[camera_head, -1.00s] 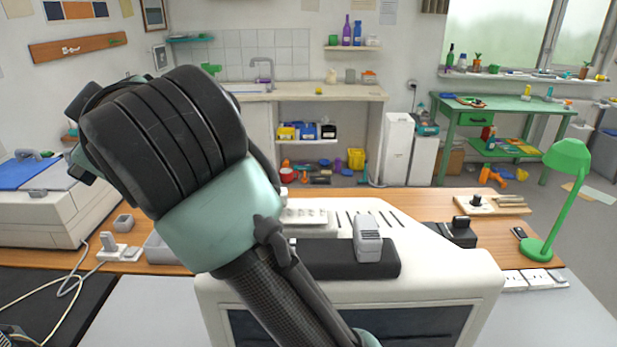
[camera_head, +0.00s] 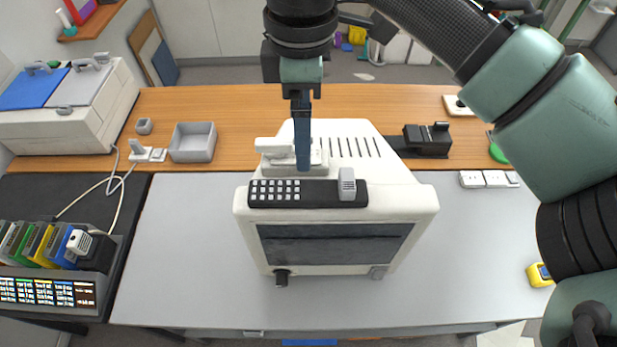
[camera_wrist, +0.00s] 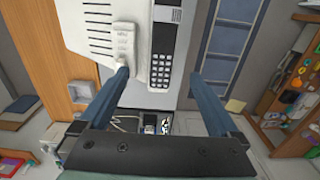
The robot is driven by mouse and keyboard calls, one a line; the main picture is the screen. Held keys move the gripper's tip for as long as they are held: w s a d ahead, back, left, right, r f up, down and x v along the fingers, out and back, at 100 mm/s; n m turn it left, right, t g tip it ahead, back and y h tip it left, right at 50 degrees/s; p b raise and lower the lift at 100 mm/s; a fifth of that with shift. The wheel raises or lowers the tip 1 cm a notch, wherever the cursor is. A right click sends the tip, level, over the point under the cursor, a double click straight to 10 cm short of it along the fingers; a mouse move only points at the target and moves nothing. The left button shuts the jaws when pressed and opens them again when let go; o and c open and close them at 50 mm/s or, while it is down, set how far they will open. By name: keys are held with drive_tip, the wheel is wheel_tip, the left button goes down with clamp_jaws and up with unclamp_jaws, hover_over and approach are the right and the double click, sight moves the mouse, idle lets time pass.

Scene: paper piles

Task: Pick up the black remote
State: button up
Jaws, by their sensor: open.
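The black remote (camera_head: 325,194) lies flat across the top of the white monitor (camera_head: 420,200), near its front edge. Its light keys show on the left part, and a small grey block (camera_head: 347,185) sits on its right part. In the wrist view the remote (camera_wrist: 163,50) runs up and down between my fingers, with the grey block (camera_wrist: 167,13) at its far end. My gripper (camera_head: 303,168) points down over the monitor, just behind the remote. In the wrist view my gripper (camera_wrist: 160,75) is open and empty, its fingers on either side of the keyed end.
A white socket-like item (camera_head: 275,148) lies beside the remote on the monitor, close to one finger (camera_wrist: 124,45). A black device (camera_head: 427,140) stands right of the monitor. A grey tray (camera_head: 193,142) is at left. The grey desktop in front is mostly clear.

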drive_tip(key=p, duration=0.2)
hover_over(309, 190)
drive_tip(key=f, duration=0.7)
drive_tip(key=shift+w+a+f, duration=0.1)
drive_tip(key=shift+w+a, duration=0.2)
drive_tip(key=shift+a, duration=0.1)
drive_tip(key=f, duration=0.1)
drive_tip(key=f+p, duration=0.1)
drive_tip(key=f, duration=0.1)
drive_tip(key=f+p, duration=0.1)
drive_tip(key=shift+s+d+f, duration=0.2)
drive_tip(key=shift+s+d, duration=0.15)
drive_tip(key=shift+f, duration=0.4)
drive_tip(key=shift+c, duration=0.3)
drive_tip(key=shift+w, duration=0.1)
clamp_jaws()
